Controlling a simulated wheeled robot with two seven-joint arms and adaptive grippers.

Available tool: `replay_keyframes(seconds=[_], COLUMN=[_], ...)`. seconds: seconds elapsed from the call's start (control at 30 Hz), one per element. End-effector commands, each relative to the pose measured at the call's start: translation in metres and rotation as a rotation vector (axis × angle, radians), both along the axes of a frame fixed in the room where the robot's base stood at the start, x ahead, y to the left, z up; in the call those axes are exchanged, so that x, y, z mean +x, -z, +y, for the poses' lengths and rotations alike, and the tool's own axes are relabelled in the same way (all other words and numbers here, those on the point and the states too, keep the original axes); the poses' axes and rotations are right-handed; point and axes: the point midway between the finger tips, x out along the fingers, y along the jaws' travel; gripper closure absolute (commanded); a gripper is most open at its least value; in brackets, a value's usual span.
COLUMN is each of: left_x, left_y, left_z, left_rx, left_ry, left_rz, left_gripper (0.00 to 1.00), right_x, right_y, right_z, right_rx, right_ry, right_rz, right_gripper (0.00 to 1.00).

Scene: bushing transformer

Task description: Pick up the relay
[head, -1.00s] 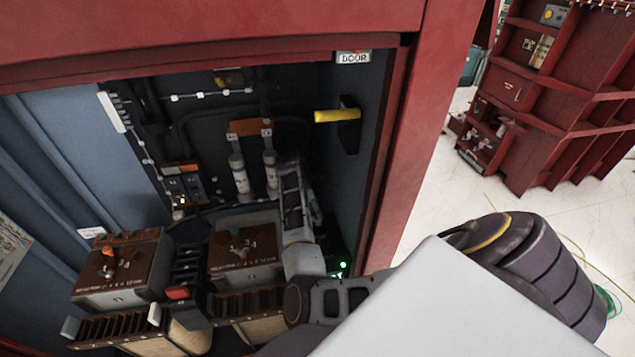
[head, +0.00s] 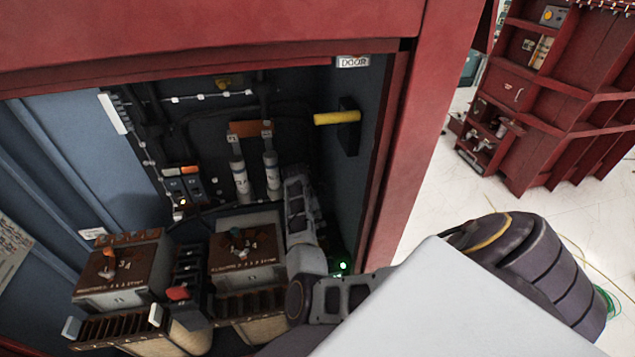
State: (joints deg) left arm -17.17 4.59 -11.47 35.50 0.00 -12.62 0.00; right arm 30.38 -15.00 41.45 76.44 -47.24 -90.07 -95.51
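Inside the open red cabinet stand two box-shaped units with brown, numbered tops, a left one (head: 118,275) with an orange knob and a right one (head: 243,252) with a teal knob. A small dark block with a red top (head: 177,293) is between them, low down. Two small dark modules with orange labels (head: 184,186) are on the back wall. I cannot tell which of these is the relay. My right gripper (head: 297,205) reaches in beside the right unit, upper part near the white cylinders. Its fingertips are not clear, and no held object shows. My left gripper is not in view.
White cylinders (head: 241,178) stand on the back wall. A yellow handle (head: 336,118) juts from the right inner wall. The red door frame (head: 405,150) bounds the opening close to my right arm. Finned strips (head: 115,328) lie at the front.

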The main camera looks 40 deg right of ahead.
Motion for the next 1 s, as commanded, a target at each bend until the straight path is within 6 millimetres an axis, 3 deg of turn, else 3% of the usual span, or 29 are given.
replay_keyframes(seconds=[0.03,0.37,0.73,1.0], left_x=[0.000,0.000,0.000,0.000], left_y=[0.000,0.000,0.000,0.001], left_z=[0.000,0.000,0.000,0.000], left_rx=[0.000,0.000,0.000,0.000], left_ry=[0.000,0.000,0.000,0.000], left_rz=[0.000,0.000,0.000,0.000], left_gripper=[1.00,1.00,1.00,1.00], right_x=[0.000,0.000,0.000,0.001], right_y=[0.000,0.000,-0.005,-0.032], right_z=[0.000,0.000,0.000,0.000], right_rx=[0.000,0.000,0.000,-0.002], right_ry=[0.000,0.000,0.000,0.001], right_rz=[0.000,0.000,-0.001,-0.002], right_gripper=[0.52,0.93,0.93,0.93])
